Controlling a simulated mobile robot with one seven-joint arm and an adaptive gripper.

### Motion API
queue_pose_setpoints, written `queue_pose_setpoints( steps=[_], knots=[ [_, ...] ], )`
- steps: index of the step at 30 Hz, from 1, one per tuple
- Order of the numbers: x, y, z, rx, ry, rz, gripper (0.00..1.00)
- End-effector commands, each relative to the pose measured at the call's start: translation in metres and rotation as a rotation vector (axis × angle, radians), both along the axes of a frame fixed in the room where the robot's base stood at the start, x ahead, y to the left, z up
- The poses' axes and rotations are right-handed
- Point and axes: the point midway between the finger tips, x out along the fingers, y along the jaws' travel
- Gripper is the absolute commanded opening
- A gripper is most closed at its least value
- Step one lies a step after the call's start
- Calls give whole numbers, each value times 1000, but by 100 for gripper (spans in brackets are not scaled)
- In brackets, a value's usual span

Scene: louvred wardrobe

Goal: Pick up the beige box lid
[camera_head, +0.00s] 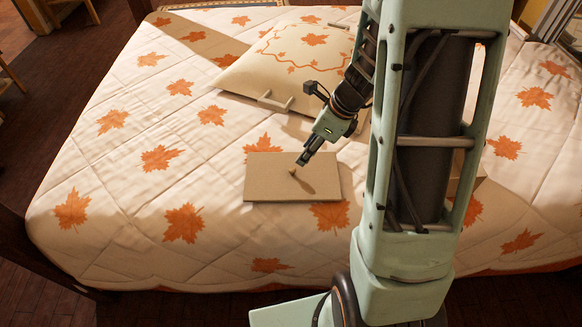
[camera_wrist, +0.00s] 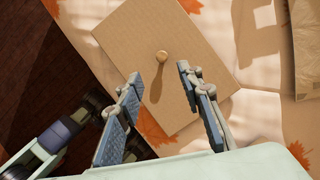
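The beige box lid (camera_head: 265,182) is a flat rectangular panel with a small round knob (camera_head: 292,171) near its middle. It lies on the bed among the orange leaf prints. In the wrist view the lid (camera_wrist: 135,40) fills the upper middle, and its knob (camera_wrist: 162,56) casts a long shadow. My gripper (camera_head: 303,160) is above the lid, close to the knob, pointing down at a slant. In the wrist view the two fingers of my gripper (camera_wrist: 160,75) are spread apart with nothing between them. The knob appears just beyond the fingertips.
The bed (camera_head: 110,180) has a white quilt with orange leaves. A pillow (camera_head: 290,60) lies behind the lid, with a pale bar-shaped object (camera_head: 275,102) at its front edge. A box-like thing (camera_head: 466,172) is partly hidden behind my arm. The quilt left of the lid is clear.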

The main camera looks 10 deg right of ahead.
Motion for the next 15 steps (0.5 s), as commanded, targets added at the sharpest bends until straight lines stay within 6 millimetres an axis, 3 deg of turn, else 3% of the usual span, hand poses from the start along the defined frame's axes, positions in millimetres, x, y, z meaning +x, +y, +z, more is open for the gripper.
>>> queue_pose_setpoints(
  steps=[6,15],
  knots=[
    [7,10,-34,-1,2,4,34],
    [14,18,-59,-3,-1,5,34]
  ],
)
